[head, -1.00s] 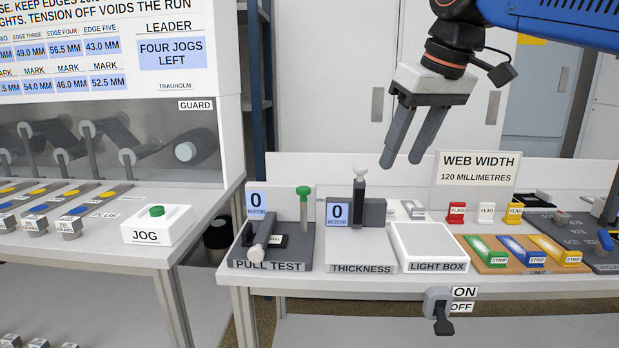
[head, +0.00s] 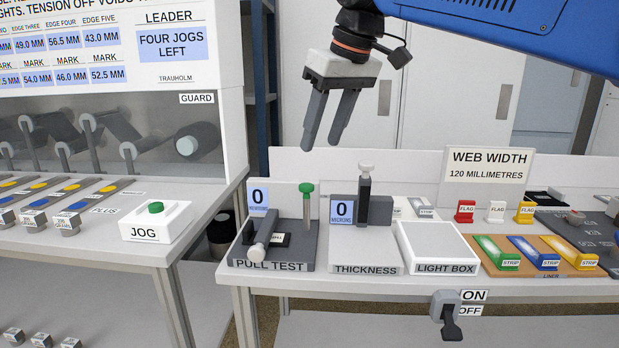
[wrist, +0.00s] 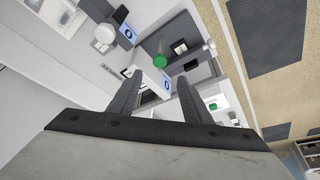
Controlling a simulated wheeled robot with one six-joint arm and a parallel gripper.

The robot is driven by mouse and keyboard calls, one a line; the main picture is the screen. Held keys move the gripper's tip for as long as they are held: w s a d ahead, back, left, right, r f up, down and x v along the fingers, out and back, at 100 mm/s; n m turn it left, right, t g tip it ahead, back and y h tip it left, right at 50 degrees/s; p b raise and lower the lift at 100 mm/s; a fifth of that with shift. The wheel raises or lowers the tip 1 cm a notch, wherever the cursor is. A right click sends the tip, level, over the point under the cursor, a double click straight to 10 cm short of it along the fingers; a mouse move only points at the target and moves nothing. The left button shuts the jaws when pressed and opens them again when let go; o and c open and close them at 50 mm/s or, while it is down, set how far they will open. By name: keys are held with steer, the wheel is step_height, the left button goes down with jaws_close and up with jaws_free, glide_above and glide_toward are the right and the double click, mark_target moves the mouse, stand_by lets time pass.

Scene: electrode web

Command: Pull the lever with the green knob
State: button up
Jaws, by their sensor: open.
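My gripper (head: 322,146) is open and empty, fingers pointing down. In the head view it appears above and slightly right of the knob, apart from it. In the wrist view both fingertips (wrist: 155,88) show with a clear gap between them.
The thickness gauge (head: 364,232) stands right of the pull test stand, with the light box (head: 436,246) beyond it. A web width sign (head: 487,178) stands behind coloured flags and strips. The jog button box (head: 155,222) is on the left bench. Air around the knob looks free.

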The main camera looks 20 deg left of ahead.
mark_target(307, 185)
steer(key=x, duration=1.1)
steer(key=shift+c, duration=0.4)
jaws_close()
